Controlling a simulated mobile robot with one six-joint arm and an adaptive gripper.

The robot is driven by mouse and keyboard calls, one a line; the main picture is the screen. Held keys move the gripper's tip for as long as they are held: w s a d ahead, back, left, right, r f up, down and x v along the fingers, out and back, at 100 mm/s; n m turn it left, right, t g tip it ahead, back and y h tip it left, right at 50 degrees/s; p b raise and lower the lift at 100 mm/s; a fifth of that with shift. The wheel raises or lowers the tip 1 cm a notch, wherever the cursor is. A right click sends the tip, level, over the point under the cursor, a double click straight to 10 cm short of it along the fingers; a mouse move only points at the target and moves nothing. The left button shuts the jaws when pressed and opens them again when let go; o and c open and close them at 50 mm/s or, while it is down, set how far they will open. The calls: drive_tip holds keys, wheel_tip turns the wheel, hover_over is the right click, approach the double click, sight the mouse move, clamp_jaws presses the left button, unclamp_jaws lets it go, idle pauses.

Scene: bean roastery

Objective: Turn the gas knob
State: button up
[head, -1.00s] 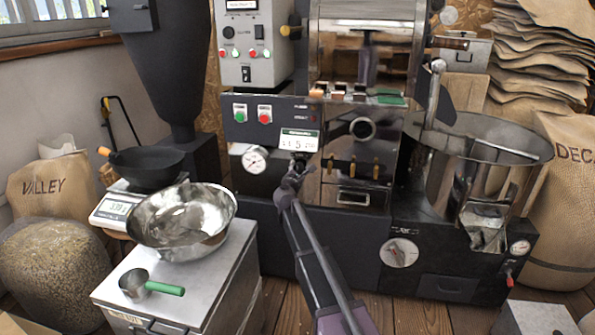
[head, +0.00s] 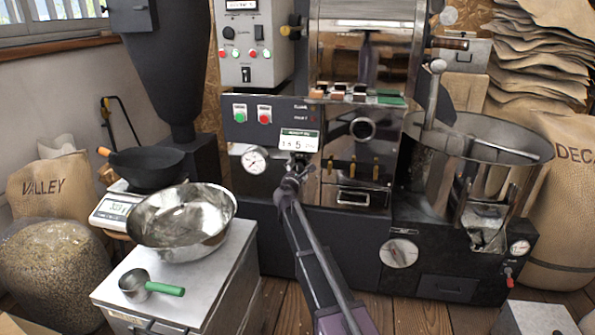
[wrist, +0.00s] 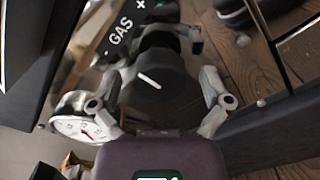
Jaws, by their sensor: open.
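The gas knob (wrist: 155,85) is black with a white pointer line and fills the middle of the wrist view. The line lies diagonally, from upper left to lower right. A dark label reading "GAS" with a plus sign (wrist: 122,30) shows above it. My gripper (wrist: 150,45) is open, with one finger on each side of the knob. I cannot tell whether either finger touches it. In the head view my gripper (head: 297,166) is at the roaster's front panel, just below the small display (head: 298,141). It hides the knob there.
A pressure gauge (head: 254,160) sits left of my gripper, and it also shows in the wrist view (wrist: 78,128). The steel hatch with brass pegs (head: 352,170) is close on the right. A steel bowl (head: 182,222) stands on the cabinet at left.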

drive_tip(key=shift+s, duration=0.15)
drive_tip(key=v, duration=1.1)
drive_tip(key=shift+s, duration=0.35)
drive_tip(key=shift+a, duration=0.15)
drive_tip(key=s+d+f+m+g+h+p, duration=0.1)
drive_tip(key=s+d+f+m+g+p, duration=0.2)
drive_tip(key=s+d+m+g, duration=0.35)
drive_tip(key=s+d+f+m+g+h+p, duration=0.2)
drive_tip(key=s+d+f+m+g, duration=0.1)
drive_tip(key=s+d+m, duration=0.6)
drive_tip(key=s+f+m+g+y+p, duration=0.2)
drive_tip(key=s+m+g+y+p, duration=0.55)
drive_tip(key=s, duration=1.05)
wheel_tip(320, 180, up, 37)
drive_tip(key=m+p, duration=0.1)
drive_tip(key=p, duration=3.4)
drive_tip(key=shift+w+a, duration=0.25)
